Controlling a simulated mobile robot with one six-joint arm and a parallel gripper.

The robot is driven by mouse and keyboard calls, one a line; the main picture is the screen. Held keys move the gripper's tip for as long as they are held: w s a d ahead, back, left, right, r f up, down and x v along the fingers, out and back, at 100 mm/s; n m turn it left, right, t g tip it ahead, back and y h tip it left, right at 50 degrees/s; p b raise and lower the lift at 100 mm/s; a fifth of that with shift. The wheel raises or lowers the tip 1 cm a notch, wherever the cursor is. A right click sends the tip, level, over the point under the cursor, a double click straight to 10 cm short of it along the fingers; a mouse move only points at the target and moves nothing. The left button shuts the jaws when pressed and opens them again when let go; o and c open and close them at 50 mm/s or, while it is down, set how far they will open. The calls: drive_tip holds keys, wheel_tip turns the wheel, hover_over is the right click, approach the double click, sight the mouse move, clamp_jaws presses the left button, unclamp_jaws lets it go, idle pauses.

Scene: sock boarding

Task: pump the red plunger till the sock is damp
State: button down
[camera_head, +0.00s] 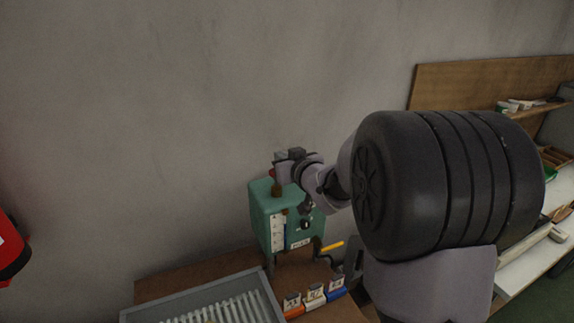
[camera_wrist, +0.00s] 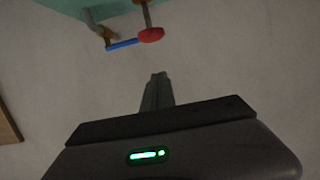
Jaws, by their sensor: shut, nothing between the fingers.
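The red plunger (camera_wrist: 151,35) shows as a round red knob on a rod near the top of the wrist view, at the teal machine (camera_wrist: 60,5). In the head view a bit of the red knob (camera_head: 272,173) shows on top of the teal machine (camera_head: 260,206), mostly hidden by my gripper. My gripper (camera_wrist: 158,76) is shut and empty, its fingertips apart from the knob in the wrist view. In the head view my gripper (camera_head: 284,156) is above the machine. I cannot make out the sock in either view.
A blue lever (camera_wrist: 124,43) sits beside the knob. A yellow handle (camera_head: 333,246) sticks out at the machine's right. A grey ribbed tray (camera_head: 190,293) and several small labelled blocks (camera_head: 315,296) are in front. A wall stands behind; shelves (camera_head: 490,85) are at right.

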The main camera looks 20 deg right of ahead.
drive_tip(key=shift+w+f+b, duration=0.25)
drive_tip(key=shift+w+f, duration=0.05)
drive_tip(key=shift+f, duration=0.45)
drive_tip(key=shift+w+f+b, duration=0.25)
drive_tip(key=shift+w+f, duration=0.1)
drive_tip(key=shift+f, duration=0.35)
drive_tip(key=shift+w+f+b, duration=0.25)
drive_tip(key=shift+w+f, duration=0.05)
drive_tip(key=shift+f, duration=0.45)
